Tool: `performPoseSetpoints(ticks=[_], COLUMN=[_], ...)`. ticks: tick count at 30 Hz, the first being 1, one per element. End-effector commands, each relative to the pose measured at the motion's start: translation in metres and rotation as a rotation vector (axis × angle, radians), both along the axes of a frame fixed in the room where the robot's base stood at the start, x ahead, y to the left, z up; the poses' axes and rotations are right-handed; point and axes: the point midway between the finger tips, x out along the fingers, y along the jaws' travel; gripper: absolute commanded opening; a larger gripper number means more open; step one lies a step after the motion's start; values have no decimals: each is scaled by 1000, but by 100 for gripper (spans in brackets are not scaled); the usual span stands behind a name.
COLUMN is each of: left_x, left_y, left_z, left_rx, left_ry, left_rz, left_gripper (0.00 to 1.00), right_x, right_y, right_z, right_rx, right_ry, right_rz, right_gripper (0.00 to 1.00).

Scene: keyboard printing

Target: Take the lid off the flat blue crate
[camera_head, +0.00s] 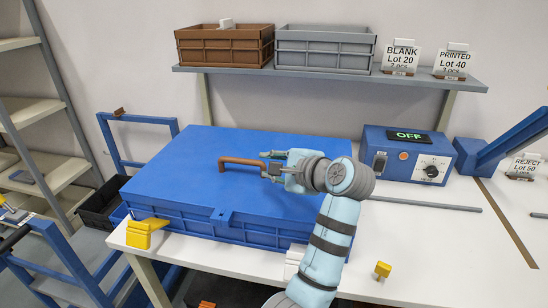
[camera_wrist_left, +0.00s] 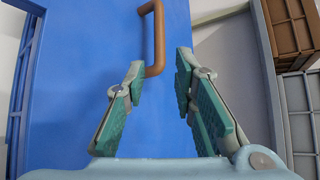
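The flat blue crate (camera_head: 245,234) stands on the white table, with its blue lid (camera_head: 175,182) on top. A brown bar handle (camera_head: 238,161) rises from the lid's middle; it also shows in the left wrist view (camera_wrist_left: 159,35). My left gripper (camera_head: 266,167) is at the handle's right end, above the lid. In the left wrist view its two fingers (camera_wrist_left: 159,65) are open and spread, with the near end of the handle between the tips. Gaps show on both sides of the handle, so the fingers are not closed on it. My right gripper is not in view.
A shelf (camera_head: 330,77) behind the crate bears a brown crate (camera_head: 225,48) and a grey crate (camera_head: 325,50). A blue control box (camera_head: 408,155) stands to the right. Yellow pieces (camera_head: 140,235) lie at the crate's front left corner. The table's front right is mostly clear.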

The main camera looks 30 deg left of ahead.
Motion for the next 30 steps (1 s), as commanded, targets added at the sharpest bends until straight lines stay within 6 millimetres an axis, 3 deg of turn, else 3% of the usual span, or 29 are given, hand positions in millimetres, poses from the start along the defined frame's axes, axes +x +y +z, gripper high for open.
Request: performPoseSetpoints(ticks=[5, 10, 15, 21, 29, 30], left_x=[6, 20, 34, 43, 45, 45], left_y=[28, 70, 105, 125, 126, 125], left_z=[-16, -40, -55, -59, -57, -57], left_rx=[6, 6, 3, 1, 1, 1], left_ry=[-1, -2, -1, 0, -1, -1], left_rz=[12, 17, 14, 9, 7, 7], left_gripper=[25, 25, 25, 25, 25, 18], right_x=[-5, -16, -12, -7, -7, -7], right_y=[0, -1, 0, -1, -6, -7], right_z=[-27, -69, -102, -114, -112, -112], right_rx=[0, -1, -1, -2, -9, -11], right_ry=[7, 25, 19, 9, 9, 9], right_rz=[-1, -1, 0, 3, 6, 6], right_gripper=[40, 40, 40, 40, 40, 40])
